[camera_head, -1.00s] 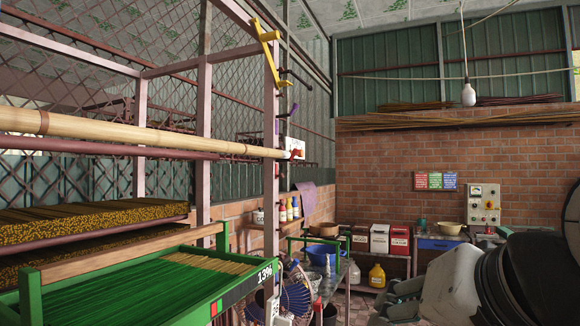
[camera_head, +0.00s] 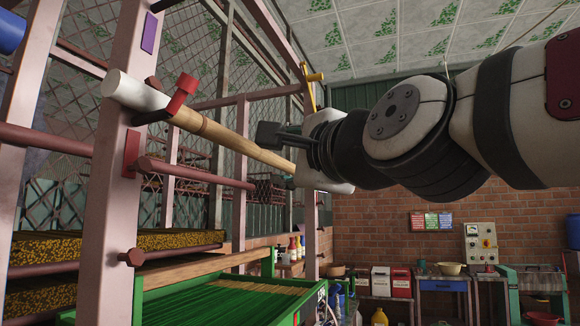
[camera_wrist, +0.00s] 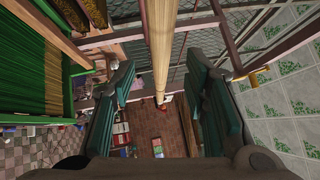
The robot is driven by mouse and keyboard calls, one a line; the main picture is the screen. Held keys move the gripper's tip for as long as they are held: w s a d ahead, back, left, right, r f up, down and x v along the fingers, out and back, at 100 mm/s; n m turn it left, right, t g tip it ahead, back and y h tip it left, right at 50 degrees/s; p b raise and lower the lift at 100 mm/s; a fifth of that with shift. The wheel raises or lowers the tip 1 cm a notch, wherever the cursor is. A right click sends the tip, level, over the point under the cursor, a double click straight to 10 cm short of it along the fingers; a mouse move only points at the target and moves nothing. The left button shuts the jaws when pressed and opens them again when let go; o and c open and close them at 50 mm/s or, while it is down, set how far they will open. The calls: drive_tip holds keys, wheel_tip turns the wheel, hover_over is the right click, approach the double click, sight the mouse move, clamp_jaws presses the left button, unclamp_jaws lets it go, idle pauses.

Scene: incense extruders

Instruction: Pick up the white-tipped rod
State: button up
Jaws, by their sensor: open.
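The white-tipped rod (camera_head: 225,135) is a long pale bamboo pole with a white end (camera_head: 135,92) at upper left. It slopes down to the right, across the pinkish rack posts. My gripper (camera_head: 274,158) is at its right-hand part, with the jaws open around it. In the wrist view the rod (camera_wrist: 162,40) runs between the two teal-padded fingers (camera_wrist: 160,85), with a visible gap on each side. The rod's far end is partly hidden by my gripper in the head view.
A red bracket (camera_head: 181,95) sits by the rod near its white end. A thinner dark red bar (camera_head: 190,171) runs below. A green tray of incense sticks (camera_head: 225,300) and a yellow hook (camera_head: 312,78) are close by. Open room lies to the right, before the brick wall.

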sight(279, 161)
drive_tip(key=shift+d+p+x, duration=0.15)
drive_tip(key=shift+x, duration=1.4)
drive_tip(key=shift+d+p+x, duration=0.15)
drive_tip(key=shift+x, duration=1.45)
drive_tip(key=shift+w, duration=0.15)
clamp_jaws()
